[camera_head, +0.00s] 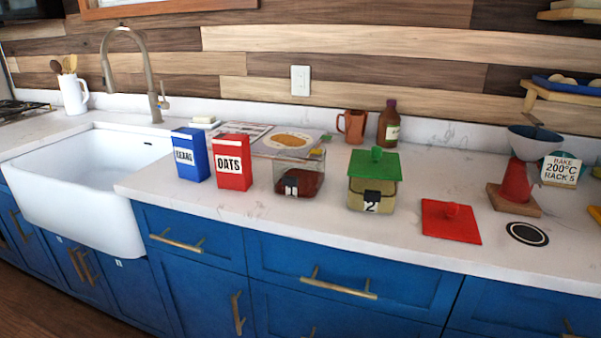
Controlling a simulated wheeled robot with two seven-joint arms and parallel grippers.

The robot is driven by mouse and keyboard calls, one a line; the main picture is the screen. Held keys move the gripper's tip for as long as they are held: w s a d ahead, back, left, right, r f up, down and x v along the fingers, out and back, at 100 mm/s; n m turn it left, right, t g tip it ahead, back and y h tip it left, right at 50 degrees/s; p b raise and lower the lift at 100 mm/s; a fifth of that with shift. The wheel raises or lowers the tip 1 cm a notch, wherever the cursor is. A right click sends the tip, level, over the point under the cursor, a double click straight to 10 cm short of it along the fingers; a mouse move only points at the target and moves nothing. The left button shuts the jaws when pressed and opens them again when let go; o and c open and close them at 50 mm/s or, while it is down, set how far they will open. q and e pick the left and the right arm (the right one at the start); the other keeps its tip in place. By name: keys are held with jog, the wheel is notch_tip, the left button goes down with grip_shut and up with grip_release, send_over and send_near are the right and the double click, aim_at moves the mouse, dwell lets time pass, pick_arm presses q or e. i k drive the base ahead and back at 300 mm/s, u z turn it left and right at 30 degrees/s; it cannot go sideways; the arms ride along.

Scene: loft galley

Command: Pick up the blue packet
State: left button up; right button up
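The blue packet (190,154) stands upright on the white counter, just right of the sink. It has a white label with dark lettering that is hard to read, perhaps "BEANS" or similar. A red packet (232,162) labelled "OATS" stands close beside it on the right. Neither of my grippers shows in the head view.
The sink (75,190) with a tall tap (150,85) lies left. Right of the packets stand a clear container (298,178) with dark red contents, a green-lidded jar (373,185), and a red lid (450,221). Counter is bare in front of the packets.

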aim_at(189, 145)
jog(key=k, duration=0.5)
jog(key=u, duration=0.55)
jog(key=i, duration=1.45)
jog(key=z, duration=1)
